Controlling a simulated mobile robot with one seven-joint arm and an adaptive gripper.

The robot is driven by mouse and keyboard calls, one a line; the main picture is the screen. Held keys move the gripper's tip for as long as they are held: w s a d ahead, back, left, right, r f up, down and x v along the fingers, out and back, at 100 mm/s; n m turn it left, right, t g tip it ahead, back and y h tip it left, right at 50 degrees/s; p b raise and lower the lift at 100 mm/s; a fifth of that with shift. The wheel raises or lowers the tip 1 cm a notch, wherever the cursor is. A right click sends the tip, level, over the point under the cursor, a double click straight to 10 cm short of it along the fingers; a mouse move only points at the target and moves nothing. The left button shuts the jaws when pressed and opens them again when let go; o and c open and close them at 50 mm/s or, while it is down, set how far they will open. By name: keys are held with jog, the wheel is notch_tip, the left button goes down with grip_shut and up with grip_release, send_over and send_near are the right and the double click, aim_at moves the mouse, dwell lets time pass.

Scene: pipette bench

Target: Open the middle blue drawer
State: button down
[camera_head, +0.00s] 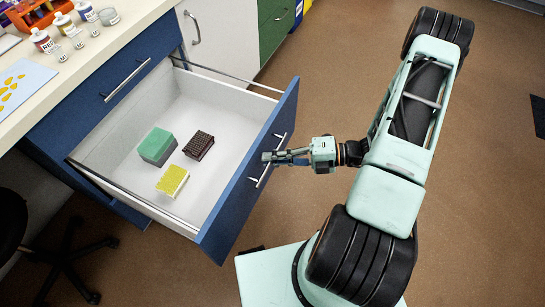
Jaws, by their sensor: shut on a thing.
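The middle blue drawer (236,185) is pulled far out from the blue cabinet, and its white inside shows. Its bar handle (263,175) is on the outer face of the blue front. My gripper (272,157) is shut on that handle, reaching in from the right. The exact finger contact is small in the picture. Inside the drawer lie a green-topped grey box (157,146), a dark brown rack (199,145) and a yellow-topped white box (172,180).
A closed blue drawer (90,97) with a bar handle sits above, under the white counter (95,45). Bottles (65,22) and small vials stand on the counter. A dark chair (60,250) is at the lower left. Brown floor (330,60) is free beyond the drawer.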

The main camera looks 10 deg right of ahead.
jog(key=shift+d, duration=0.25)
jog(key=c, duration=2)
grip_release()
jog(key=shift+c, duration=0.2)
jog(key=shift+s, duration=0.1)
jog(key=v, duration=1.2)
